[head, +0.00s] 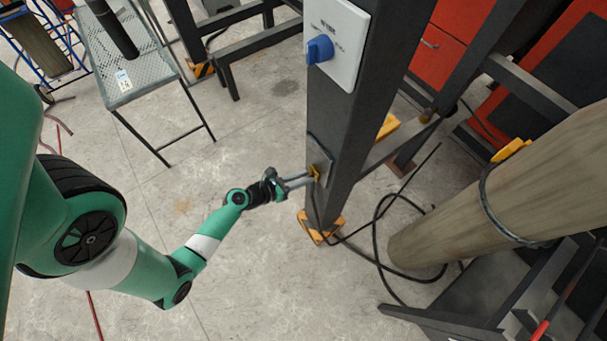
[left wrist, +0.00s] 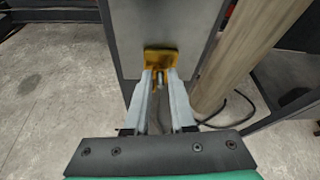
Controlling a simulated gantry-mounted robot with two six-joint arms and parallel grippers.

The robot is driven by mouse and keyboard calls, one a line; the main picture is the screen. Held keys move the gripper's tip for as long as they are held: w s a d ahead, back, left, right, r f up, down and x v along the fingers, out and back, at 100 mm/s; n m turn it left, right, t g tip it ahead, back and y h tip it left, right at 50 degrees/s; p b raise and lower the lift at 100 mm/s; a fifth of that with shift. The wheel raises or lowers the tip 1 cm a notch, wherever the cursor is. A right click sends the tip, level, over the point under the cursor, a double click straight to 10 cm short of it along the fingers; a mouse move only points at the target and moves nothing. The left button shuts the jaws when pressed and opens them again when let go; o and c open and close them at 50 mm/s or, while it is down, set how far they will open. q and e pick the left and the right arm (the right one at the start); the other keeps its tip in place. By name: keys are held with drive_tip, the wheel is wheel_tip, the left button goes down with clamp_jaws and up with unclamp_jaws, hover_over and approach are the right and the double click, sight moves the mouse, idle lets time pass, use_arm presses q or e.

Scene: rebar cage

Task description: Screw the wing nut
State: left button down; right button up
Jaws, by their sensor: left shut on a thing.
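A short metal bolt end shows between the fingers. The finger pads partly hide the nut's lower part. My right gripper is not in view.
The dark post (head: 345,120) carries a white switch box (head: 336,42) with a blue knob (head: 319,49) above the nut. A thick wooden pole (head: 490,190) leans at the right. Black cables (head: 378,228) lie on the floor near the post's yellow foot.

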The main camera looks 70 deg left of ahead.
use_arm(q)
drive_tip(key=shift+d+r+m+y, duration=0.1)
drive_tip(key=shift+m+y, duration=0.2)
idle(0.8)
